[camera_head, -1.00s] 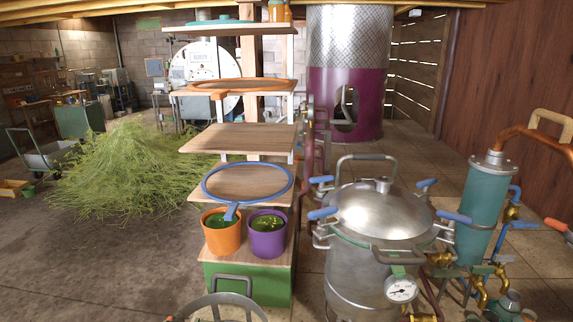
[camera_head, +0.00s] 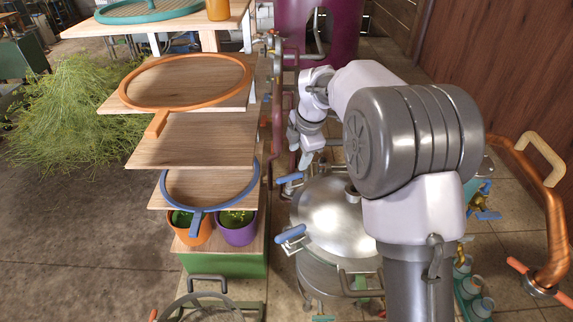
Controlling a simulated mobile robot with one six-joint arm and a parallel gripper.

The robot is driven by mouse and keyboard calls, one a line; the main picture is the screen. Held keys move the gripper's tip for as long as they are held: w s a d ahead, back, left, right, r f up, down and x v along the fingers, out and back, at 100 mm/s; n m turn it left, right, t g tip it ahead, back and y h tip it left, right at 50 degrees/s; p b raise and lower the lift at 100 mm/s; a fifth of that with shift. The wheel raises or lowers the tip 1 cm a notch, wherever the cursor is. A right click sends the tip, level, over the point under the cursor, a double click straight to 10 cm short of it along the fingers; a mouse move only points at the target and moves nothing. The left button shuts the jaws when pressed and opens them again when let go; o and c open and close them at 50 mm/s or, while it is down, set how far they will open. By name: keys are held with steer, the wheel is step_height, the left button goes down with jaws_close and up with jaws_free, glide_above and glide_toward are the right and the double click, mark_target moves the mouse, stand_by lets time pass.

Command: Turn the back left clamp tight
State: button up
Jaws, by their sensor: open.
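The steel still pot with its domed lid (camera_head: 328,215) stands right of the shelf. The back left clamp (camera_head: 289,179) has a blue handle that points out to the left at the lid's rim. The front left clamp (camera_head: 291,234) also has a blue handle. My gripper (camera_head: 301,155) is open and points down, just above and behind the back left clamp; I see no contact, though the gap is hard to judge. My arm hides the right part of the lid and the right-hand clamps.
A wooden stepped shelf (camera_head: 190,140) stands close on the left, with an orange hoop (camera_head: 245,70), a blue hoop (camera_head: 165,195), an orange pot (camera_head: 205,230) and a purple pot (camera_head: 237,236). A copper pipe (camera_head: 556,225) is at the right. Open floor lies left.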

mark_target(292, 176)
steer(key=x, duration=1.5)
steer(key=shift+b, duration=0.35)
steer(key=shift+s+r, duration=0.1)
jaws_close()
